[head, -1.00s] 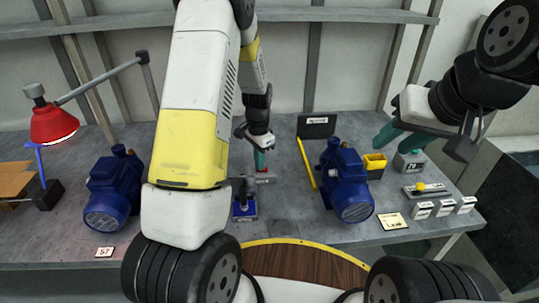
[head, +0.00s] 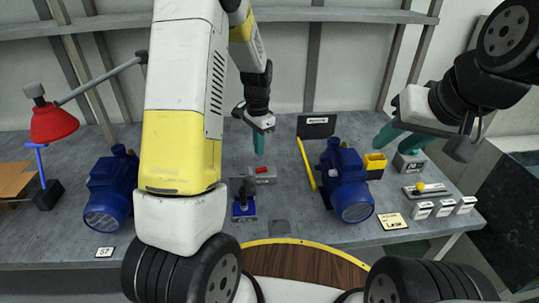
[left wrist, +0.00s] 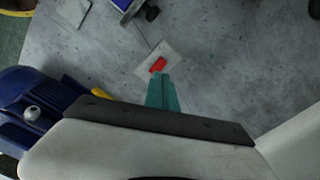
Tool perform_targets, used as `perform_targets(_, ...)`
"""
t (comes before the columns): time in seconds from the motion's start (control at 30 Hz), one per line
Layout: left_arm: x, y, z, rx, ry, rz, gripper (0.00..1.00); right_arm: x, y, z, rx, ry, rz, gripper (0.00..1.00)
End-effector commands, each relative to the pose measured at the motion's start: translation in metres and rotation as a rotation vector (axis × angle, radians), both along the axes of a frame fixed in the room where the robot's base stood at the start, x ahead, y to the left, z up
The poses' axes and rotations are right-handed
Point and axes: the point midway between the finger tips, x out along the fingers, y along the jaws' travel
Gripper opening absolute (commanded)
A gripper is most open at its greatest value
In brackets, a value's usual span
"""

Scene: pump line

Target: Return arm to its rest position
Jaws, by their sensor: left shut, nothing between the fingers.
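My left arm (head: 185,110) hangs large across the left middle of the head view. My left gripper (head: 259,143) is shut and empty, with its teal fingers pointing down above the workbench (head: 285,200). Below it is a small grey box with a red switch (head: 262,171). In the left wrist view the shut teal fingertips (left wrist: 162,92) overlap the box's near side, and the red switch (left wrist: 158,65) shows just beyond them. The head view shows a gap between fingers and box. My right gripper (head: 398,138) is at the right with its teal fingers spread, holding nothing visible.
Blue pumps stand left (head: 111,188) and right (head: 346,181) on the bench. A blue-based clamp (head: 243,206) is near the box. A red lamp (head: 52,122) hangs at left.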

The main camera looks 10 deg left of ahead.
Motion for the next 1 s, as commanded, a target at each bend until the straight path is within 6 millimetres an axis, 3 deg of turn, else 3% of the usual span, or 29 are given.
perform_targets(0.47, -0.002, 0.0, 0.01, -0.005, -0.006, 0.008, 0.0, 0.0, 0.0, 0.0, 0.0, 0.0, 0.0, 0.36)
perform_targets(0.57, -0.008, -0.002, 0.031, -0.023, -0.034, 0.046, 0.0, 0.0, 0.0, 0.0, 0.0, 0.0, 0.0, 0.36)
perform_targets(0.67, -0.024, -0.003, 0.066, -0.058, -0.082, 0.115, 0.0, 0.0, 0.0, 0.0, 0.0, 0.0, 0.0, 0.36)
perform_targets(0.8, -0.058, -0.007, 0.12, -0.118, -0.159, 0.233, 0.0, 0.0, 0.0, 0.0, 0.0, 0.0, 0.0, 0.36)
perform_targets(1.0, -0.116, -0.012, 0.178, -0.208, -0.26, 0.391, 0.0, 0.0, 0.0, 0.0, 0.0, 0.0, 0.0, 0.36)
